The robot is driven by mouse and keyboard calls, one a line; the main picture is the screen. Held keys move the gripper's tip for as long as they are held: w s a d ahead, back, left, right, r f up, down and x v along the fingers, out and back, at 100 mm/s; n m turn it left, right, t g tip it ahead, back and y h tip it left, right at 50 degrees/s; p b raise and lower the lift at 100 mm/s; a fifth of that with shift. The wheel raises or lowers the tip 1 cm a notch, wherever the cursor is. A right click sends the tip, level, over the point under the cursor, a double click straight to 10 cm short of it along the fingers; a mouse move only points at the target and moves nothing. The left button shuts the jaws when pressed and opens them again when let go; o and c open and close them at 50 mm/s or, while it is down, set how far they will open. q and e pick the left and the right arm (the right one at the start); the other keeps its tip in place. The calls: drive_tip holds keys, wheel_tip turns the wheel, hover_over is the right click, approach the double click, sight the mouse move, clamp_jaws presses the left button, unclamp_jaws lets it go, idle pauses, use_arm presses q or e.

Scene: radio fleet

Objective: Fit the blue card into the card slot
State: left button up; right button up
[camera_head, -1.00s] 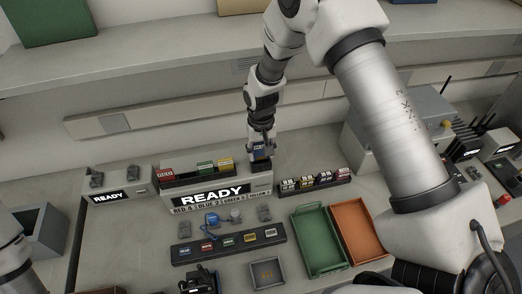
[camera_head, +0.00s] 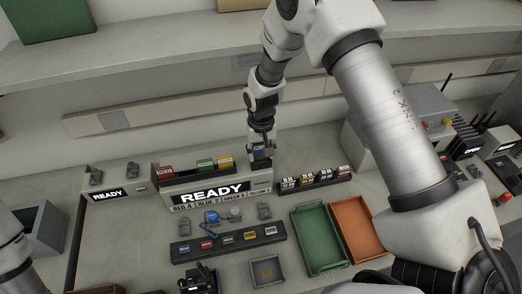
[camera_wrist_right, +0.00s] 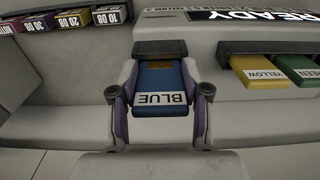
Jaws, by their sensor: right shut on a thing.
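The blue card (camera_wrist_right: 158,84), labelled BLUE, is between the fingers of my right gripper (camera_wrist_right: 158,108) in the right wrist view. The gripper is shut on it. In the head view, my right gripper (camera_head: 261,147) is at the back right of the READY console. The dark card slot (camera_wrist_right: 160,48) is directly beyond the card's far end and in line with it. The card's far end meets or overlaps the slot's edge; I cannot tell how deep it sits. My left gripper does not show.
Yellow (camera_wrist_right: 258,72) and green (camera_wrist_right: 297,70) cards sit in the console (camera_head: 228,196) beside the slot. A card rack (camera_head: 316,183) stands to the right. Green (camera_head: 318,240) and orange (camera_head: 358,228) trays lie in front of it. A small grey tray (camera_head: 268,272) is nearer.

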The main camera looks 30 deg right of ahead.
sight(261, 144)
drive_tip(key=shift+f+b, duration=0.35)
drive_tip(key=shift+f, duration=0.35)
drive_tip(key=o, duration=1.1)
wheel_tip(261, 144, up, 12)
